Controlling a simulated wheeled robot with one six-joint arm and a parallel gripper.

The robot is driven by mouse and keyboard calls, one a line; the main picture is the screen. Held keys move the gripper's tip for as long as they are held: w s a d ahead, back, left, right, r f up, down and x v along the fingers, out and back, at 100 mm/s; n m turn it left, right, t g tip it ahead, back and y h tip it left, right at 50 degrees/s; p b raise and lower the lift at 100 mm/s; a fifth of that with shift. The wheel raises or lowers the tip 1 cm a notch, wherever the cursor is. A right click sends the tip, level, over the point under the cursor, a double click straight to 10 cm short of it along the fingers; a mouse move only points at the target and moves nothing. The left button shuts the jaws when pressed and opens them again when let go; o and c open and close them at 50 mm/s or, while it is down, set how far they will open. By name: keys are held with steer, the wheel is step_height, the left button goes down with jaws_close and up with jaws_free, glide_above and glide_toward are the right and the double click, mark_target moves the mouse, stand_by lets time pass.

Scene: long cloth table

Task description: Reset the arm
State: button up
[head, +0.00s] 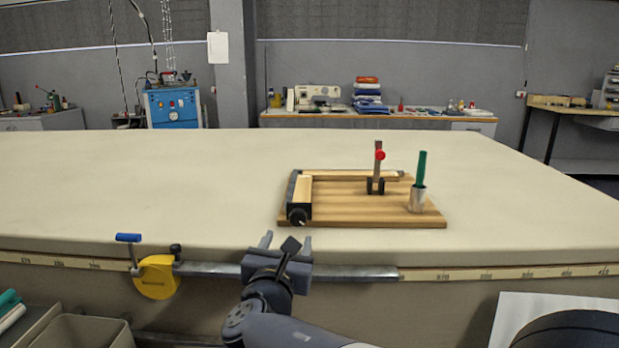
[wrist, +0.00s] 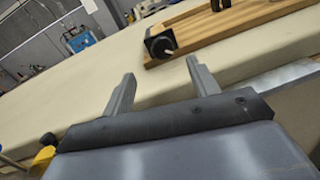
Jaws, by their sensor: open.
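My gripper (head: 287,241) is open and empty at the front edge of the long cloth table (head: 130,190). In the wrist view its two grey fingers (wrist: 162,88) stand apart with nothing between them. In the head view my arm reaches up from the bottom of the picture. The gripper is just in front of a wooden board (head: 345,214) on the table, apart from it as far as I can see. In the wrist view the board's black corner block (wrist: 160,43) is beyond the fingers.
The board carries a black-ended wooden bar (head: 302,192), an upright lever with a red knob (head: 380,156) and a green-handled tool in a metal cup (head: 417,200). A metal rail (head: 350,273) and a yellow device (head: 157,277) line the front edge. The table's left is clear.

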mark_target(299, 220)
steer(key=w, duration=0.3)
steer(key=w+d+b, duration=0.1)
steer(key=w, duration=0.6)
steer(key=shift+d+f+b, duration=0.25)
steer(key=shift+d+b, duration=0.05)
steer(key=shift+b, duration=0.05)
steer(key=m+b, duration=0.5)
steer(key=m, duration=0.1)
steer(key=shift+s+g, duration=0.1)
steer(key=shift+g, duration=0.2)
steer(key=m+b, duration=0.2)
steer(key=m, duration=0.1)
steer(key=shift+d+b, duration=0.1)
steer(key=shift+b, duration=0.25)
steer(key=m+y+b, duration=0.1)
steer(key=m+b, duration=0.1)
steer(key=m, duration=0.1)
steer(key=shift+r+m, duration=0.1)
steer(key=shift+m, duration=0.2)
steer(key=shift+d, duration=0.1)
